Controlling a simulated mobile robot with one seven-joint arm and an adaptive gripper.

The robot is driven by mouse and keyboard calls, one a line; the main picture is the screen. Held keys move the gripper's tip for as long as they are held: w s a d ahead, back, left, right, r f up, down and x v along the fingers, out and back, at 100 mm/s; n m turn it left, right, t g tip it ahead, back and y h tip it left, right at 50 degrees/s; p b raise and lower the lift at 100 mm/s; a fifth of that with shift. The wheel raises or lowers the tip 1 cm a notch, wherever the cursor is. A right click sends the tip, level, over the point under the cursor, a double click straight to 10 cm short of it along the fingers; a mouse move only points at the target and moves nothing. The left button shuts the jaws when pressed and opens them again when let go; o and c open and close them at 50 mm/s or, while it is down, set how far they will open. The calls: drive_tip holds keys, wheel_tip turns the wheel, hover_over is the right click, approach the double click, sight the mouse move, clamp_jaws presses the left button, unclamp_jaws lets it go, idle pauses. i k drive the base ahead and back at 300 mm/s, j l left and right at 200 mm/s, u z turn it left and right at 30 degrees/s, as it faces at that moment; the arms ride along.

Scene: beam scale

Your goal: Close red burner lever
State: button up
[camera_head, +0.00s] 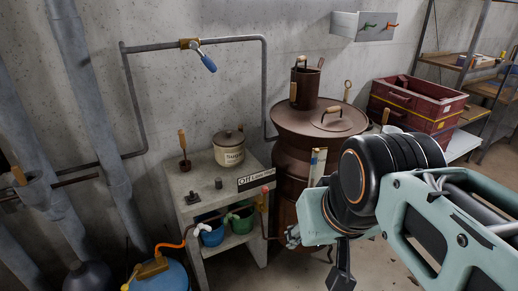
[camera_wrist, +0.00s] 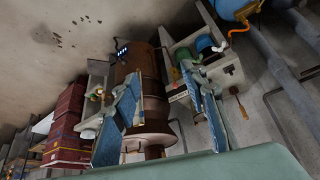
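A small red lever (camera_head: 265,190) stands upright at the right front corner of the concrete stand, just right of the sign reading "Off" (camera_head: 256,178). It is small in the head view, and its exact setting cannot be told. My gripper shows partly at the bottom of the head view (camera_head: 339,272), to the right of the lever and apart from it. In the wrist view, my gripper (camera_wrist: 163,100) has its two fingers spread wide with nothing between them in contact. The brown boiler and the stand lie beyond the fingers.
The brown boiler (camera_head: 291,160) stands right of the concrete stand (camera_head: 190,205). The stand holds a pot (camera_head: 229,152), with blue and green buckets (camera_head: 211,231) below. Red crates (camera_head: 420,100) are at right; a blue container (camera_head: 160,276) is front left.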

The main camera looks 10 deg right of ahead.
sight(264, 189)
drive_tip(key=i+j, duration=0.1)
drive_tip(key=i, duration=0.35)
drive_tip(key=i+j, duration=0.15)
drive_tip(key=i, duration=0.3)
